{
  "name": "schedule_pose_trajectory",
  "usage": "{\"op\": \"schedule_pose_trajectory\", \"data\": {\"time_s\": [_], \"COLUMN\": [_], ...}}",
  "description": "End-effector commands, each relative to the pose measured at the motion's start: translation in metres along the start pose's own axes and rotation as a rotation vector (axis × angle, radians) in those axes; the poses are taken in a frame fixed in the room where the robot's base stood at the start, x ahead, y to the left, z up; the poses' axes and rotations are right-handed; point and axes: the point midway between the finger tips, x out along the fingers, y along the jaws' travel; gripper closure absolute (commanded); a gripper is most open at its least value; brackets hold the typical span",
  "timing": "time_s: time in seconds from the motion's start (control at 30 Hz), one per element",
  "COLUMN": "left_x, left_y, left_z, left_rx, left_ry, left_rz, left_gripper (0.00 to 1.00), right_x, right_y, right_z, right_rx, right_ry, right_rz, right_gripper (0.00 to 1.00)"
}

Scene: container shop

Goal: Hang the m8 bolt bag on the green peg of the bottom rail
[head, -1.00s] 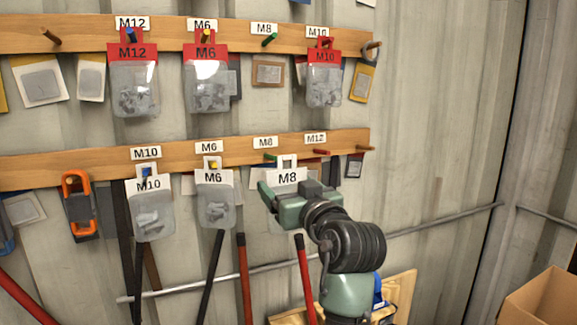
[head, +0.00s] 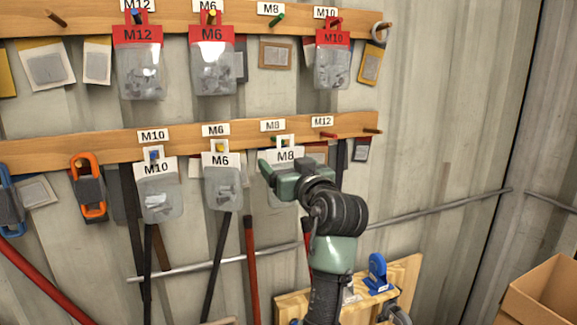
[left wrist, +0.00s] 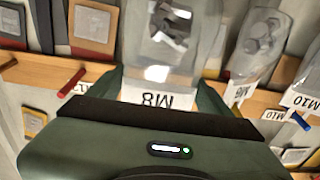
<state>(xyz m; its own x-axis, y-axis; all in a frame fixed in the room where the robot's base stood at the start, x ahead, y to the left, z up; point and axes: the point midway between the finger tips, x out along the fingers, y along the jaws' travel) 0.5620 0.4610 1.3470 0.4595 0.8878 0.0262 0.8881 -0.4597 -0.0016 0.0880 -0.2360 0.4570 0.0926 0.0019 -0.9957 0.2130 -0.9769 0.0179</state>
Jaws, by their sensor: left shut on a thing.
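My left gripper (head: 284,170) is shut on the M8 bolt bag (head: 285,156), a clear pouch with a white header. The bag hangs upright in front of the bottom rail (head: 70,147). Its hanger loop is close to the green peg (head: 274,139), which shows just left of the loop under the M8 label (head: 273,125). I cannot tell whether the peg is through the loop. In the left wrist view the bag (left wrist: 150,97) appears upside down between my fingers, and the green peg is hidden. My right gripper is not in view.
Left of the bag hang an M6 bag (head: 221,185) and an M10 bag (head: 158,192). A red peg (head: 325,134) is at right, under the M12 label. The top rail (head: 250,20) carries red-header bags. A cardboard box (head: 540,295) stands at lower right.

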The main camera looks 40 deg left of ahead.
Motion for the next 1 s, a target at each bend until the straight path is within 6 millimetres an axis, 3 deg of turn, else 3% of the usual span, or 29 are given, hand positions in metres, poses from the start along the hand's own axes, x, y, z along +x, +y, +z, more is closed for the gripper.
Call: {"op": "schedule_pose_trajectory", "data": {"time_s": [0.6,1.0], "left_x": [0.037,0.048], "left_y": [-0.001,0.0], "left_z": [0.003,0.007], "left_rx": [0.001,-0.001], "left_ry": [0.002,0.002], "left_rz": [-0.001,0.001], "left_gripper": [0.65,0.65], "right_x": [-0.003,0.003], "right_y": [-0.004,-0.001], "right_z": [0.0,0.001], "right_rx": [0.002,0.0], "right_ry": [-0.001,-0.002], "right_rz": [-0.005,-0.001], "right_gripper": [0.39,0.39]}}
